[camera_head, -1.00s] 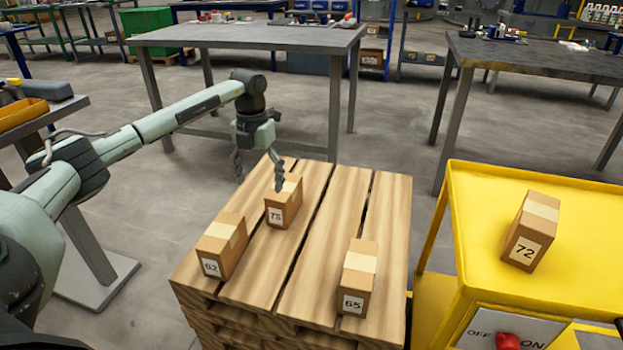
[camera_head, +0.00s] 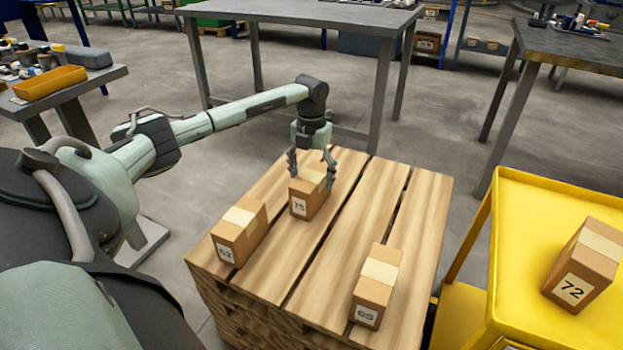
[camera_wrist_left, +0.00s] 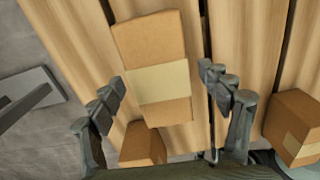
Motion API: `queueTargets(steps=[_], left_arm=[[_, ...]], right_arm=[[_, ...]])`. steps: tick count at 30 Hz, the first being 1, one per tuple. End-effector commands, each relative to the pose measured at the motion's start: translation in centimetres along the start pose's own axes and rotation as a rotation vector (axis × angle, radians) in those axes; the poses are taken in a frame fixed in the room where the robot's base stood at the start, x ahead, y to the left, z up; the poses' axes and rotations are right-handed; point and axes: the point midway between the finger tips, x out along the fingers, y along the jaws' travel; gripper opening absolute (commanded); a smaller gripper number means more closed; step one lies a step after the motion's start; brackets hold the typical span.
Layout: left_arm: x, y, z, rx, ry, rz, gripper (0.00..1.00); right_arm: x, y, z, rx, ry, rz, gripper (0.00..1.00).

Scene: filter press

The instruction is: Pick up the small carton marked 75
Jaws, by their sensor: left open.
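The small brown carton marked 75 (camera_head: 308,199) stands on the wooden pallet (camera_head: 330,245), near its far left side, label facing me. My left gripper (camera_head: 311,168) is open above it, pointing down, one finger to each side of its upper part. In the left wrist view the carton (camera_wrist_left: 153,45), with its pale tape band, lies between the spread fingers (camera_wrist_left: 162,82). I see gaps beside it, wider on the right than the left; contact is not visible. My right gripper is not in view.
Carton 62 (camera_head: 240,230) stands close by, front left of carton 75. Carton 65 (camera_head: 376,286) stands at the pallet's front right. Carton 72 (camera_head: 583,264) is on the yellow cart (camera_head: 520,230). A grey table (camera_head: 310,15) stands behind the pallet.

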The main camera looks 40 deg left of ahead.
Motion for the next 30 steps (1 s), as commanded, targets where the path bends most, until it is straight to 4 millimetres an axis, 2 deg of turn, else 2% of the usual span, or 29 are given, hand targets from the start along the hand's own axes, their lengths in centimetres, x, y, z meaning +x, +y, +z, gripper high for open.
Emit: queueTargets(steps=[7,24,30], left_arm=[[0.38,0.01,0.01,0.000,-0.001,0.000,0.78],[0.33,0.01,0.02,0.000,-0.001,-0.001,0.07],[0.20,0.01,0.08,0.000,-0.003,-0.001,0.05]], right_arm=[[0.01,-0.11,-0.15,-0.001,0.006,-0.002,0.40],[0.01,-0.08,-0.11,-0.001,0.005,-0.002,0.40],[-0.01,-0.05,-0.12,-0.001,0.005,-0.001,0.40]])
